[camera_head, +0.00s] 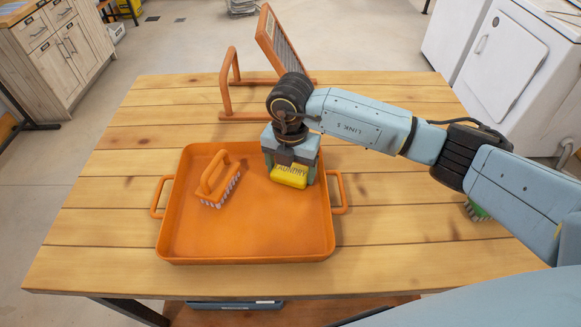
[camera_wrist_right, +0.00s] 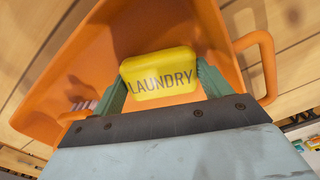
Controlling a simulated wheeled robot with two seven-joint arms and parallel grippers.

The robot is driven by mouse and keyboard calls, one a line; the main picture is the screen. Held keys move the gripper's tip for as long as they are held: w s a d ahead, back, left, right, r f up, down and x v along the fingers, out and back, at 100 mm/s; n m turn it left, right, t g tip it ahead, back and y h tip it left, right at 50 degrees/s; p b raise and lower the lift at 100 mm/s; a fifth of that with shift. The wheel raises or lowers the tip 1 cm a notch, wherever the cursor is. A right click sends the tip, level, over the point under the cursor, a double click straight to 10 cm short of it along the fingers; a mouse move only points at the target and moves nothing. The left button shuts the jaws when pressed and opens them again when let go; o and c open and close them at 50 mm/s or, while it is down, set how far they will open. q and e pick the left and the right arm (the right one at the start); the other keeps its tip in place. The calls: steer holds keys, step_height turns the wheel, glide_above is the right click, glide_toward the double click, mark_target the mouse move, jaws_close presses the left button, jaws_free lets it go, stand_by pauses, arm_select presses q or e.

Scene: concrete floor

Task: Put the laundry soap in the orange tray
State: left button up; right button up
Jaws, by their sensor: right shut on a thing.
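The laundry soap (camera_head: 290,176) is a yellow block with dark lettering. My right gripper (camera_head: 291,165) is shut on it, over the right part of the orange tray (camera_head: 240,244). In the right wrist view the soap (camera_wrist_right: 160,75) sits between the two green fingers, its "LAUNDRY" label facing the camera, with the tray (camera_wrist_right: 95,50) behind it. I cannot tell whether the soap touches the tray floor. My left gripper is not in view.
An orange-handled brush (camera_head: 217,181) lies in the tray's left part. An orange frame-like stand (camera_head: 279,45) is at the table's back. A green item (camera_head: 477,211) is partly hidden by my right arm. The wooden table (camera_head: 100,220) is clear on the left.

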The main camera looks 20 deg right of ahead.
mark_target(291, 170)
steer(key=shift+f, duration=0.2)
steer(key=o, duration=1)
steer(key=shift+o, duration=0.2)
steer(key=shift+r, duration=0.55)
step_height(291, 170, up, 11)
steer(key=shift+r+p, duration=0.2)
steer(key=shift+p, duration=0.1)
